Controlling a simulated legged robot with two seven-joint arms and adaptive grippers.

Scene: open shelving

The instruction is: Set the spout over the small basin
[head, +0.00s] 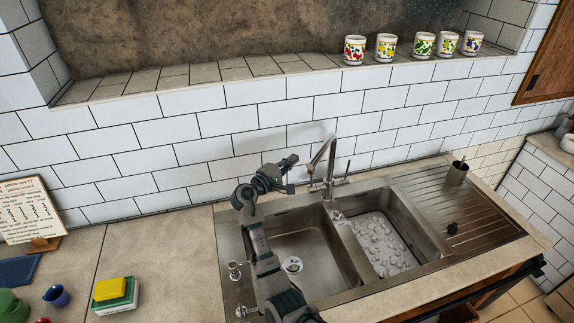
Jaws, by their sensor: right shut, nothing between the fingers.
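The steel tap's spout (320,153) rises behind the sink and angles down to the left, its tip on the left basin's side in the picture. The left basin (315,245) is the larger one and looks empty apart from its drain. The small basin (415,228) is on the right and has whitish lumps across its bottom. My right gripper (290,173) is shut and empty, just left of the spout tip, with a small gap seen between them. My left gripper is out of view.
A tiled wall is close behind the tap. Several patterned mugs (385,48) stand on the ledge above. A yellow sponge (109,289) lies on the left counter.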

